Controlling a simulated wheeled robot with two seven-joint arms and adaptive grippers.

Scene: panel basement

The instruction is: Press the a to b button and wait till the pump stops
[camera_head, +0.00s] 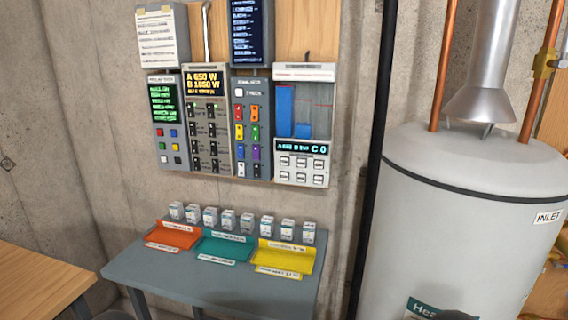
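The pump panel appears to be the grey unit at the right end of the wall panels. It has a screen (303,110) with a tall blue bar on the left and a shorter one beside it. Below is a dark display (303,148) with cyan text, partly legible, ending in "C 0". Under it are several small white buttons (300,170) in two rows. Their labels are too small to read, so I cannot tell which is a to b. Neither gripper shows; only dark rounded shapes, perhaps parts of my arms, cut into the bottom edge.
Other wall panels (207,130) with switches and coloured buttons hang to the left. Below stands a grey table (150,272) with orange (175,235), teal (222,246) and yellow (286,258) trays and several small boxes. A black pipe (376,150) and white tank (460,210) stand right.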

